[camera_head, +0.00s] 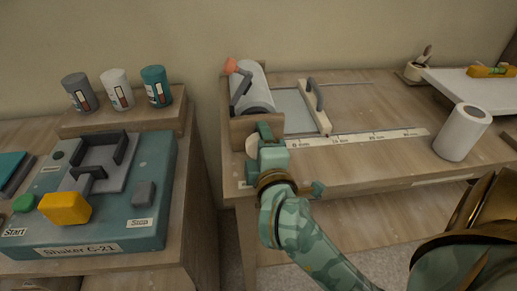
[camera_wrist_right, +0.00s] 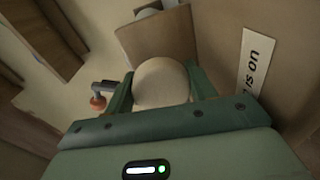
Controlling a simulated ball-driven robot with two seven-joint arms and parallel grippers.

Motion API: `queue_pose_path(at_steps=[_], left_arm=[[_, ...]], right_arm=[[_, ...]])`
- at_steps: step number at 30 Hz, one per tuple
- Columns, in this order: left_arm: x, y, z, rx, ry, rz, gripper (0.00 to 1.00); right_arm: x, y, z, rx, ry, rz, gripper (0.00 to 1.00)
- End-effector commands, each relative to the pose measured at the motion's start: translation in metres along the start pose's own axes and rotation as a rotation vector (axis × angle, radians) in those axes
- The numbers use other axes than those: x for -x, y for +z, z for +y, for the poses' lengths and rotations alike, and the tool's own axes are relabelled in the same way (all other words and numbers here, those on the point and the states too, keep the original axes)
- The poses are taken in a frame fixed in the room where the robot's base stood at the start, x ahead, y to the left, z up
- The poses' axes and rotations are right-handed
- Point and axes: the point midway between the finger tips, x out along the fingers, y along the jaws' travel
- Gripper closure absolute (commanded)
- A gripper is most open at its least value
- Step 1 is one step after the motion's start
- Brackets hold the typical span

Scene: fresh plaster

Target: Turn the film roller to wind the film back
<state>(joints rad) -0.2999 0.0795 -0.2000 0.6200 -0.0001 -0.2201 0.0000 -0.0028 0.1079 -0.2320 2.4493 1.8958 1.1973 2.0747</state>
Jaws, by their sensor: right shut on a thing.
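The film roller (camera_head: 256,90) is a pale roll in a wooden holder at the left end of the wooden bench, with a grey crank and an orange knob (camera_head: 231,65) at its back. A round wooden end knob (camera_head: 252,144) is at the holder's near side. My right gripper (camera_head: 262,138) is shut on this knob; in the right wrist view its green fingers flank the round face (camera_wrist_right: 162,84). A pale film sheet (camera_head: 291,104) runs right from the roll to a wooden bar with a grey handle (camera_head: 318,108). My left gripper is not in view.
A ruler strip (camera_head: 370,137) lies along the bench right of my gripper. A white cylinder (camera_head: 462,132) stands farther right, near a white board (camera_head: 455,83). A teal shaker (camera_head: 120,205) and several small jars (camera_head: 115,90) stand on the left table, across a gap.

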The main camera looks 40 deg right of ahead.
Motion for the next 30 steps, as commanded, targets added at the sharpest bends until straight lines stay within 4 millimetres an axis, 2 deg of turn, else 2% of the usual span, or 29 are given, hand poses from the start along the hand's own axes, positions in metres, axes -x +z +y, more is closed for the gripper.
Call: queue_pose_path(at_steps=[1, 19, 20, 21, 30], left_arm=[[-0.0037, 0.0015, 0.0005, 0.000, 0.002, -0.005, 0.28], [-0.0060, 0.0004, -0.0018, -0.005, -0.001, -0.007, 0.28], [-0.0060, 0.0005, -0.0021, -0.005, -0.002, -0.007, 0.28], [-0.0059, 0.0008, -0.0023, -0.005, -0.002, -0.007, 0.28], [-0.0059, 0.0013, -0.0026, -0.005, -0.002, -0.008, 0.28]], right_arm=[[-0.0007, 0.0000, -0.0064, -0.013, -0.012, 0.000, 0.67], [0.0000, -0.0001, -0.0043, -0.048, -0.010, 0.003, 0.67], [0.0000, -0.0001, -0.0042, -0.048, -0.010, 0.003, 0.36], [0.0000, -0.0001, -0.0040, -0.047, -0.009, 0.004, 0.25], [-0.0001, -0.0008, -0.0030, -0.047, -0.006, 0.004, 0.24]])
